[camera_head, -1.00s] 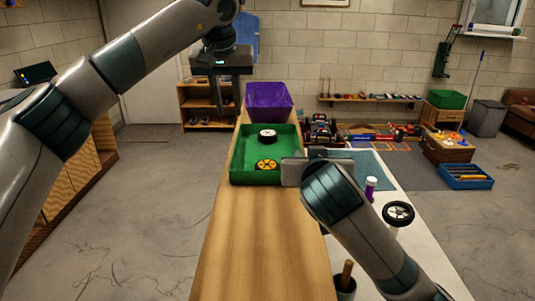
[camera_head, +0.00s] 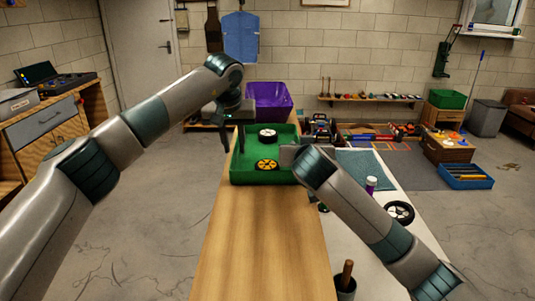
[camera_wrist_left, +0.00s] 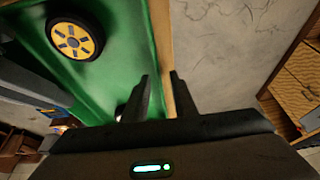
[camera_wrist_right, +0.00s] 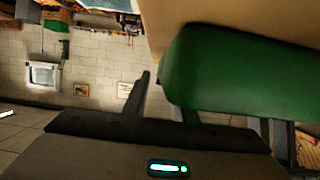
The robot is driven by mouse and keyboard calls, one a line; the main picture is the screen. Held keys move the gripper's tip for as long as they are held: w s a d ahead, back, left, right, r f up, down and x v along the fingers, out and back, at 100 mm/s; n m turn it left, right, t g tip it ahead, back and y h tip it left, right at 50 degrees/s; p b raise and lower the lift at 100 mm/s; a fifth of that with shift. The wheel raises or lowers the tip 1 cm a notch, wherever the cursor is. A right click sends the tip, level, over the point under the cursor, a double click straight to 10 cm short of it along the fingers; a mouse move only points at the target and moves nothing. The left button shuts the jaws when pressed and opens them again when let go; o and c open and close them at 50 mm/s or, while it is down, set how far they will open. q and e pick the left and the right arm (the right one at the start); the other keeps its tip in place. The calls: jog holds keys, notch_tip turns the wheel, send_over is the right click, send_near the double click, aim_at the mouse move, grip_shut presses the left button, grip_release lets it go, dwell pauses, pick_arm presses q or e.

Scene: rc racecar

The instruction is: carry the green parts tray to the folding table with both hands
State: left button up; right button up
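The green tray (camera_head: 262,177) rests on a long wooden top. A yellow-hubbed wheel (camera_head: 266,165) and a white-hubbed wheel (camera_head: 268,133) lie in it. My left gripper (camera_head: 232,144) is open at the tray's left wall; in the left wrist view its fingers (camera_wrist_left: 162,85) are apart near the tray's rim. My right gripper (camera_head: 289,156) is at the tray's right wall. In the right wrist view one finger (camera_wrist_right: 137,98) shows outside the green wall (camera_wrist_right: 235,75); the other is mostly hidden by it. A gap shows beside the wall, so it looks open.
A purple bin (camera_head: 269,100) stands just behind the tray. A white-topped table (camera_head: 345,240), possibly the folding table, runs along the right with a loose wheel (camera_head: 399,212), a purple bottle (camera_head: 371,184) and a teal mat (camera_head: 375,165). The wooden top's near part (camera_head: 262,245) is clear.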

pick_arm(q)
jog(key=shift+w+f, duration=0.25)
jog(key=shift+f, duration=0.45)
pick_arm(e)
jog(key=shift+w+f, duration=0.15)
jog(key=shift+w, duration=0.55)
pick_arm(q)
grip_shut()
pick_arm(e)
grip_shut()
